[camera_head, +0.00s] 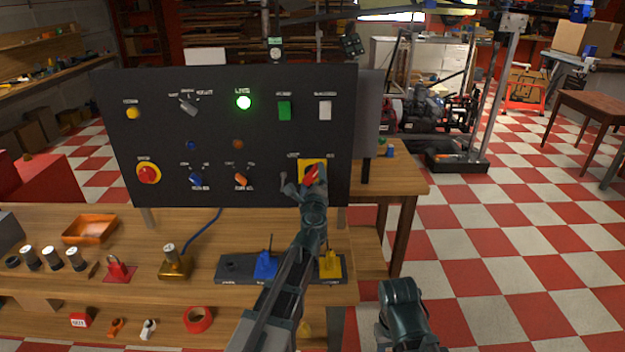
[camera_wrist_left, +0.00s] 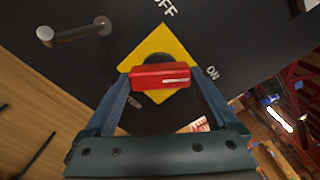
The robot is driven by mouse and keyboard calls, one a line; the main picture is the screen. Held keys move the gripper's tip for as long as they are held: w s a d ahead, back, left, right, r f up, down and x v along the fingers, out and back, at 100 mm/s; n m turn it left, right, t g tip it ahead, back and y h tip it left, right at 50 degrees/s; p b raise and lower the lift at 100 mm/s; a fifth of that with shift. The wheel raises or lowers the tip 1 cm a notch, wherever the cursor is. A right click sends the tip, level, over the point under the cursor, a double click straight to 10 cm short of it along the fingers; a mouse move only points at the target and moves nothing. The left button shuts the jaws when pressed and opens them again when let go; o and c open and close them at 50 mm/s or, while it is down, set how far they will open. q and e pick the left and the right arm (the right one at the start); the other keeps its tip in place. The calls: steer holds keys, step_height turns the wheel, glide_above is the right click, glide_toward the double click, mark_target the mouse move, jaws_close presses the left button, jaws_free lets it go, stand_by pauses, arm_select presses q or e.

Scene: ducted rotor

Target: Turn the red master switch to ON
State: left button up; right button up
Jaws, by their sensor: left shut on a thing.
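The red master switch handle (camera_head: 312,174) sits on a yellow diamond plate (camera_wrist_left: 160,43) at the lower right of the black panel. My left gripper (camera_head: 311,184) is shut on the red handle; in the left wrist view its two fingers press on both ends of the handle (camera_wrist_left: 160,77). A white mark on the handle lies on its right half, toward the ON label (camera_wrist_left: 212,73). The OFF label (camera_wrist_left: 163,8) is at the top of that view. My right arm shows low in the head view, but its gripper does not.
The black panel (camera_head: 220,140) also carries a lit green lamp (camera_head: 243,102), a red push button (camera_head: 148,173) and several knobs. A metal peg (camera_wrist_left: 75,32) juts out beside the yellow plate. The wooden bench (camera_head: 210,285) below holds an orange tray (camera_head: 90,229) and small parts.

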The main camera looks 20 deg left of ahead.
arm_select(q)
steer(key=shift+m, duration=0.9)
steer(key=o, duration=1)
steer(key=shift+s, duration=0.15)
